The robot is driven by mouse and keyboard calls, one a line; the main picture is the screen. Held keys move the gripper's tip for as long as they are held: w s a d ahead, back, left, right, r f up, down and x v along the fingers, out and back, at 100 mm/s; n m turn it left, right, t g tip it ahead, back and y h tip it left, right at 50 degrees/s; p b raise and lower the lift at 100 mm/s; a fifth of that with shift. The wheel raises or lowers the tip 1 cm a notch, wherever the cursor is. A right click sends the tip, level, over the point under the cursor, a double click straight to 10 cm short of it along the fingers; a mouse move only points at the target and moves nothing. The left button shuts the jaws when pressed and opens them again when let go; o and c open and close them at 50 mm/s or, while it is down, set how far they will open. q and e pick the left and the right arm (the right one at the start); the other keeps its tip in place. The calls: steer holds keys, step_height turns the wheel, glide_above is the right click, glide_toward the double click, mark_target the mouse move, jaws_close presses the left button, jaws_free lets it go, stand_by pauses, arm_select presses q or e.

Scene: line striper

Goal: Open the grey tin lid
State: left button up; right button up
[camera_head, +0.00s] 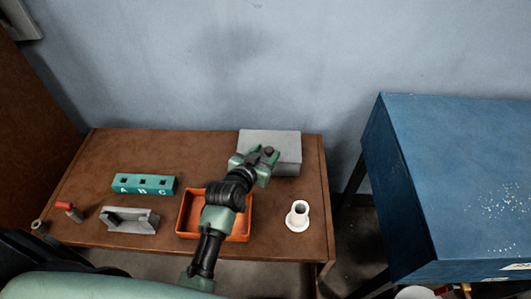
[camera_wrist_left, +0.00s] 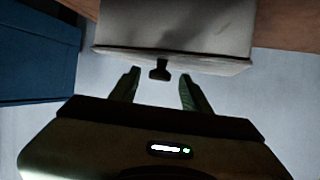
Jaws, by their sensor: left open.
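The grey tin (camera_head: 285,148) stands at the back right of the brown table, and its lid looks shut. In the left wrist view the tin (camera_wrist_left: 175,28) fills the top, with a dark tab (camera_wrist_left: 160,72) at the edge of its lid. My left gripper (camera_head: 262,153) is at the tin's front left and hides part of it. In the left wrist view its two fingers (camera_wrist_left: 160,76) are apart, with the tab between their tips. I cannot tell whether they touch it. My right gripper is not in view.
An orange tray (camera_head: 187,215) lies under my left arm. A white flanged piece (camera_head: 298,215) stands to its right. A teal block marked A B C (camera_head: 145,184), a grey holder (camera_head: 130,220) and a red-topped piece (camera_head: 68,210) are left. A blue cabinet (camera_head: 410,190) stands right, beyond a gap.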

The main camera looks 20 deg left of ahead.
arm_select(q)
jaws_close()
stand_by(1.4)
